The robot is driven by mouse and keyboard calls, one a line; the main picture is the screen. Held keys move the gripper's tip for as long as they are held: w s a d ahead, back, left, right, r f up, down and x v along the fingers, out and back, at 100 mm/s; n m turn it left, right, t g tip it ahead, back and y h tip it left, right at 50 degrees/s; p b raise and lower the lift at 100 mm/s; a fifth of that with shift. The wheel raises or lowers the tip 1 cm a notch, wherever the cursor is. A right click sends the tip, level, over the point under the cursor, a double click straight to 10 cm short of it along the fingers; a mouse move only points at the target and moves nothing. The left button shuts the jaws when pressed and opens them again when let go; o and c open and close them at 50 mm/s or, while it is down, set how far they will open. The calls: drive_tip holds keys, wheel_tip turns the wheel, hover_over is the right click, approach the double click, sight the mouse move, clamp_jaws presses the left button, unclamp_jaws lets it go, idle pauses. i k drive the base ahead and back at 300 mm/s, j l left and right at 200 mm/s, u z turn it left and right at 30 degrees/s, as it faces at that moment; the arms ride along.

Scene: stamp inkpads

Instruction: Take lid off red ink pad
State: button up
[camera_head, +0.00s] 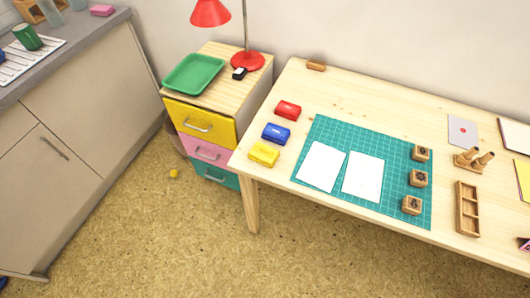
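The red ink pad (288,110) sits on the wooden table's left part, the farthest back of three ink pads in a row. Its lid looks closed on it. The blue ink pad (276,133) is just in front of it, and the yellow ink pad (263,154) is nearest the table's front left corner. Both also look closed. My gripper is not in view, and nothing touches the red ink pad.
A green cutting mat (310,193) with two white sheets (362,177) and three wooden stamps (419,178) lies right of the pads. A drawer cabinet (203,121) with a green tray (193,74) and red lamp (211,13) stands left. The floor in front is mostly clear.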

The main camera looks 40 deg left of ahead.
sight(289, 109)
drive_tip(key=i+j, duration=0.15)
drive_tip(key=j, duration=0.25)
drive_tip(key=i+j+u, duration=0.1)
drive_tip(key=j, duration=0.3)
drive_tip(key=i+j+u, duration=0.1)
drive_tip(key=j, duration=0.3)
drive_tip(key=i+j, duration=0.2)
drive_tip(key=j, duration=0.2)
drive_tip(key=i+j+u, duration=0.1)
drive_tip(key=j, duration=0.3)
drive_tip(key=i+j, duration=0.2)
drive_tip(key=j, duration=0.15)
drive_tip(key=i+j+u, duration=0.15)
drive_tip(key=j, duration=0.25)
